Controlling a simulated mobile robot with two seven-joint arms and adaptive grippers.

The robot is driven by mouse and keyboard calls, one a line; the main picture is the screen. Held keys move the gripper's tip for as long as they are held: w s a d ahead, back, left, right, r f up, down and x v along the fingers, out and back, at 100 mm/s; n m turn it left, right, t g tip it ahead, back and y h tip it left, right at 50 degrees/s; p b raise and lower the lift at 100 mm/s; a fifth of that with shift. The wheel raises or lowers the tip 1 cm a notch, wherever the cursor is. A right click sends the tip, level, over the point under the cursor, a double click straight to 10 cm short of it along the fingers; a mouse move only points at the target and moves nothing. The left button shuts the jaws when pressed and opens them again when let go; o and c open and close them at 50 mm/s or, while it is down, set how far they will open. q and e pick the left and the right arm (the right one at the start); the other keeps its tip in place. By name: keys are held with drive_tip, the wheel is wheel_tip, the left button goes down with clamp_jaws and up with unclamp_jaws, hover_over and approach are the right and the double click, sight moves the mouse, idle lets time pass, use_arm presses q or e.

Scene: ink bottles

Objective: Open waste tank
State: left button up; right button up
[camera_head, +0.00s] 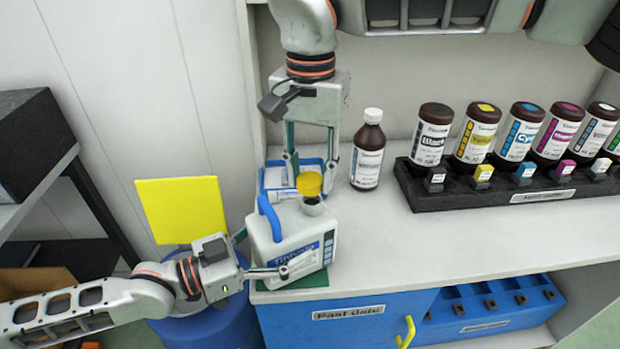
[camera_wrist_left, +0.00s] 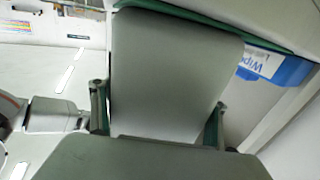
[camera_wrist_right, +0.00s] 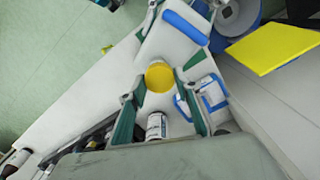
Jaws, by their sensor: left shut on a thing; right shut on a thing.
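The waste tank (camera_head: 290,245) is a white jug with a blue handle (camera_head: 269,218), upright at the near left corner of the counter. My left gripper (camera_head: 262,254) is shut on its body from the left; in the left wrist view the tank's pale body (camera_wrist_left: 172,75) fills the space between the fingers. My right gripper (camera_head: 310,178) comes from above, shut on the yellow cap (camera_head: 309,184). The cap is over the dark neck opening (camera_head: 312,205), seemingly raised off it. In the right wrist view the cap (camera_wrist_right: 158,77) lies between the fingertips and hides the neck.
A brown bottle (camera_head: 367,150) stands close right of my right gripper. A blue-rimmed wipes box (camera_head: 275,178) is behind the tank. A black rack (camera_head: 490,195) of ink bottles stands further right. A blue bin (camera_head: 215,325) is below left. The front middle counter is clear.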

use_arm(q)
drive_tip(key=shift+s, duration=0.1)
use_arm(e)
wheel_tip(320, 180, up, 2)
drive_tip(key=shift+r, duration=0.1)
use_arm(q)
drive_tip(key=o, duration=2.3)
drive_tip(key=shift+o, duration=0.2)
